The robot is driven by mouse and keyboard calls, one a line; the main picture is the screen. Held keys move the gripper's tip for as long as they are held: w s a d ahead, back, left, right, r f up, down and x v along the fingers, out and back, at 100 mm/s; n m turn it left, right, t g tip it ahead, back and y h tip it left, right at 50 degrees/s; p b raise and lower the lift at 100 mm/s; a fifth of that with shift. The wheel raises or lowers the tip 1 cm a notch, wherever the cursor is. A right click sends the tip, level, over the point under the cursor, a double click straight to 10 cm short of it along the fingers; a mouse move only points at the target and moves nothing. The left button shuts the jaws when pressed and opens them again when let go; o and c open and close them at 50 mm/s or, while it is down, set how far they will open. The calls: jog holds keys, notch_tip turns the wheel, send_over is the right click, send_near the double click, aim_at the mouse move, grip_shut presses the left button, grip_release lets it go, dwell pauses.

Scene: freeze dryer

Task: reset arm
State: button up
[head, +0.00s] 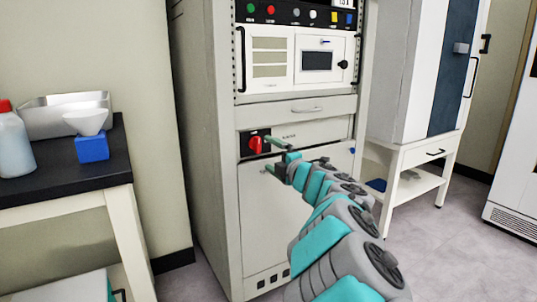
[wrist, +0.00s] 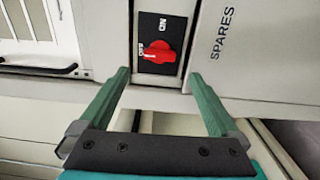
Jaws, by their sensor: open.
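My gripper (head: 268,156) is at the end of my teal and grey arm, in front of the tall equipment cabinet (head: 205,150). It is open and empty. The red rotary switch (head: 256,145) sits on a black plate on the cabinet front, close to my fingertips. In the wrist view the two green fingers (wrist: 160,95) are spread wide, and the red switch (wrist: 158,52) shows beyond and between them, apart from both. Its plate carries the marks ON and OFF.
A dark-topped bench (head: 70,165) at left holds a steel tray (head: 62,116), a bottle (head: 12,145) and a funnel on a blue block (head: 92,148). A white cabinet on a stand (head: 410,160) is at right. Floor (head: 450,245) at right is clear.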

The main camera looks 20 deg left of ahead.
dwell(0.4)
